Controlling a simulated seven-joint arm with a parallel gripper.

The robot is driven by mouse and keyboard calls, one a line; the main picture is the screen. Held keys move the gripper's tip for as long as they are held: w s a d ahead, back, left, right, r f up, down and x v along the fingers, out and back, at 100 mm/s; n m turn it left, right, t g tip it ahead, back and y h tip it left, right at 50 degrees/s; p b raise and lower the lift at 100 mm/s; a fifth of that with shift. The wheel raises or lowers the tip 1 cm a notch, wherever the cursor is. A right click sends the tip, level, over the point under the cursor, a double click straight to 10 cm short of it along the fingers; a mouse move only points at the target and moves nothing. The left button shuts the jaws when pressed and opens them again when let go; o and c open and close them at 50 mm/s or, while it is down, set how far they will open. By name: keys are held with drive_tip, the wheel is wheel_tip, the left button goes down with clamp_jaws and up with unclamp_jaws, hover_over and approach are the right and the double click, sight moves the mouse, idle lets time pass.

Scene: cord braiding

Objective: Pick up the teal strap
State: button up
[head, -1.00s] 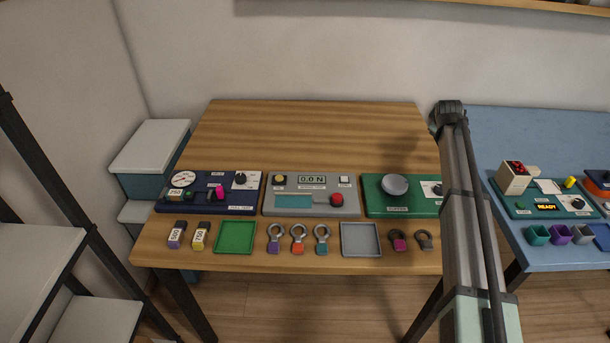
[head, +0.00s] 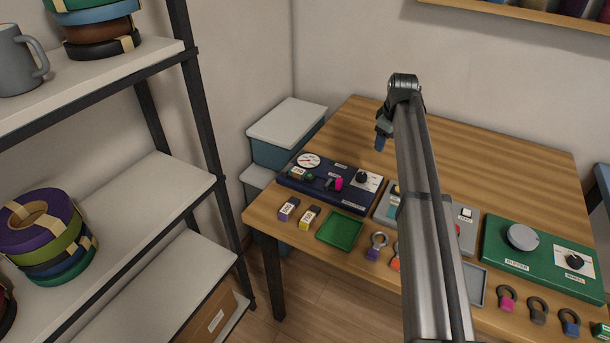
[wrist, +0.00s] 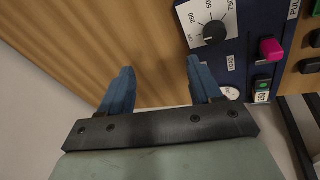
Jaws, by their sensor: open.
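My gripper (wrist: 160,66) is open, with two blue fingers apart and nothing between them in the wrist view. In the head view my gripper (head: 381,142) hangs above the table behind the navy panel. I cannot make out a teal strap for certain now. The looped piece with a teal end at the table's front is hidden behind my arm. A purple-ended loop (head: 375,248) and an orange-ended loop (head: 396,262), partly covered by my arm, lie beside that spot.
The navy panel (head: 365,201), grey panel (head: 466,240) and green panel (head: 500,260) line the wooden table (head: 480,130). A green tray (head: 341,231) sits in front. A shelf rack (head: 150,190) at left holds several strap rolls (head: 50,240). The table's back is clear.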

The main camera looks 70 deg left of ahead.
drive_tip(key=s+a+r+n+g+h, duration=0.1)
drive_tip(key=s+a, duration=0.1)
drive_tip(key=s, duration=1)
drive_tip(key=s+a+r+n+g+h, duration=0.1)
drive_tip(key=s+a+r+n, duration=0.1)
drive_tip(key=s, duration=1)
hover_over(302, 172)
drive_tip(key=d, duration=0.1)
drive_tip(key=f, duration=0.7)
drive_tip(key=shift+w+d+f, duration=0.15)
drive_tip(key=shift+d+f, duration=0.05)
drive_tip(key=shift+f, duration=0.2)
drive_tip(key=shift+a+f, duration=0.25)
drive_tip(key=shift+f, duration=0.8)
drive_tip(key=shift+a+f, duration=0.2)
drive_tip(key=shift+f, duration=0.8)
drive_tip(key=shift+a+f, duration=0.25)
drive_tip(key=shift+f, duration=0.8)
clamp_jaws()
drive_tip(key=shift+r, duration=0.1)
